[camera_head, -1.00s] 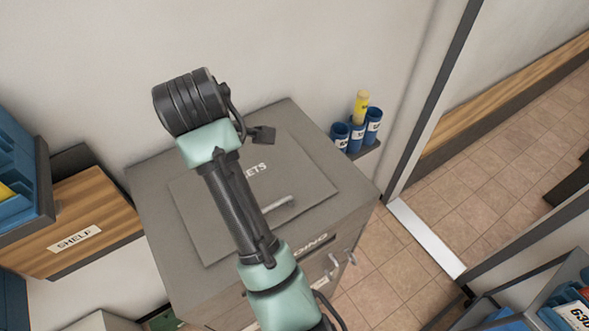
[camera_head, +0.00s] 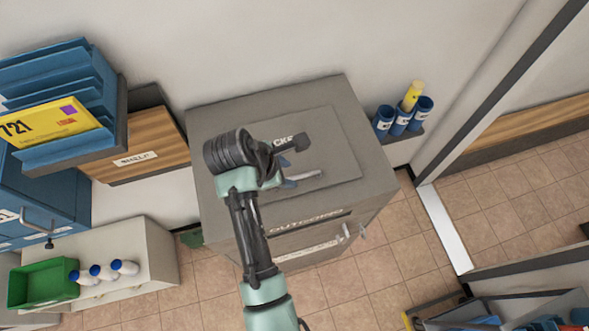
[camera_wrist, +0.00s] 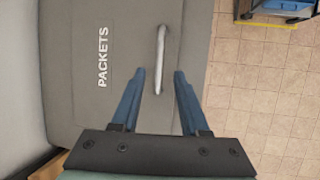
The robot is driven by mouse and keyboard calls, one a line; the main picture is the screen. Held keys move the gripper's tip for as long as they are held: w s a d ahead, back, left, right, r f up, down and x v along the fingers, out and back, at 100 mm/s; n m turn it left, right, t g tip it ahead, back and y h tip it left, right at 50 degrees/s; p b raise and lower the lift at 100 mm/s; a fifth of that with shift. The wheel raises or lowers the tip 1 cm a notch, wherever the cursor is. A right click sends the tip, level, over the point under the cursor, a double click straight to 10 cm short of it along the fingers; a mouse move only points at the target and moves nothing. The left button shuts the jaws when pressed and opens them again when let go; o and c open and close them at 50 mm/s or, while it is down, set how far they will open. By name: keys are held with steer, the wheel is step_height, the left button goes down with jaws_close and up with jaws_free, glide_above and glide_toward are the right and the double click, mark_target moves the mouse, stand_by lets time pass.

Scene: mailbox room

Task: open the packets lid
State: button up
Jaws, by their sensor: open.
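The packets lid (camera_head: 338,150) is a flat grey panel on top of a grey cabinet (camera_head: 212,122), lying shut. Its label is partly hidden by my wrist in the head view. In the wrist view the lid (camera_wrist: 115,60) reads PACKETS. A pale bar handle (camera_wrist: 160,58) stands on the lid; it also shows in the head view (camera_head: 308,178). My gripper (camera_wrist: 158,72) is open, its blue fingers on either side of the handle's lower end in the picture. I cannot tell how high the fingers are above the lid.
A wooden shelf (camera_head: 140,135) and a blue rack (camera_head: 62,75) stand left of the cabinet. Blue tubes (camera_head: 402,120), one holding a yellow roll, hang at its right. A green bin (camera_head: 42,284) and white bottles (camera_head: 103,271) sit lower left. Tiled floor (camera_head: 420,255) is free at right.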

mark_target(297, 177)
steer(key=shift+p+x, duration=0.45)
steer(key=shift+x, duration=2.1)
jaws_close()
